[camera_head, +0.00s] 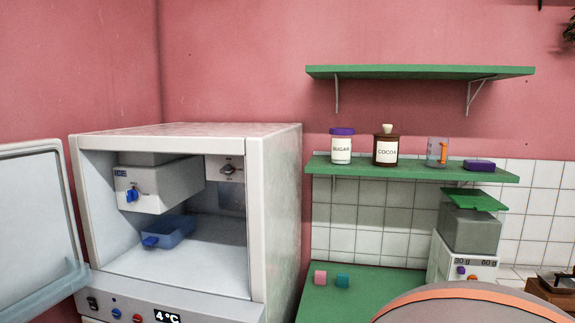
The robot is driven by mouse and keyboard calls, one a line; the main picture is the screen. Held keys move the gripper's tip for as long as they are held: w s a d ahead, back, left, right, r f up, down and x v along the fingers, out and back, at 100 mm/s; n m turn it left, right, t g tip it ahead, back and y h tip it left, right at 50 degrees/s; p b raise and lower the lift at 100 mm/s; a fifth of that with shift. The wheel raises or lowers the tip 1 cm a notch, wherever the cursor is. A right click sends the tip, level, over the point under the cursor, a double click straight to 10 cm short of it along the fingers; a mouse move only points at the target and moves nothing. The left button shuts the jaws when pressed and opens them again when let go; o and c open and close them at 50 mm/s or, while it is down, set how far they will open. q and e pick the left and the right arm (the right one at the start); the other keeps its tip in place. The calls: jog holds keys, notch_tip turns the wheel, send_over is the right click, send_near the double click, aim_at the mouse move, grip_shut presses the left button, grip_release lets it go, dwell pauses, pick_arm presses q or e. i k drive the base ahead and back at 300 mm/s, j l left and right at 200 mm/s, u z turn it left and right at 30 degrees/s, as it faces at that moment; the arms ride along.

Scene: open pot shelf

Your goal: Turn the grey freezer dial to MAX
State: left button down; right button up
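The white fridge-freezer cabinet (283,210) stands open at the left, its door (35,225) swung out to the left. A small grey dial (229,168) sits on a pale plate at the upper right of the inside back. Its markings are too small to read, so I cannot tell its setting. Neither of my grippers is in view.
A white box with a blue knob (131,195) hangs inside at the upper left, above a blue tray (170,232). The front panel shows a 4°C display (167,317). Green shelves (415,72) and a rounded orange-rimmed object (470,305) are to the right.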

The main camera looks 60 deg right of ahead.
aim_at(228, 170)
jog(key=z, duration=1.45)
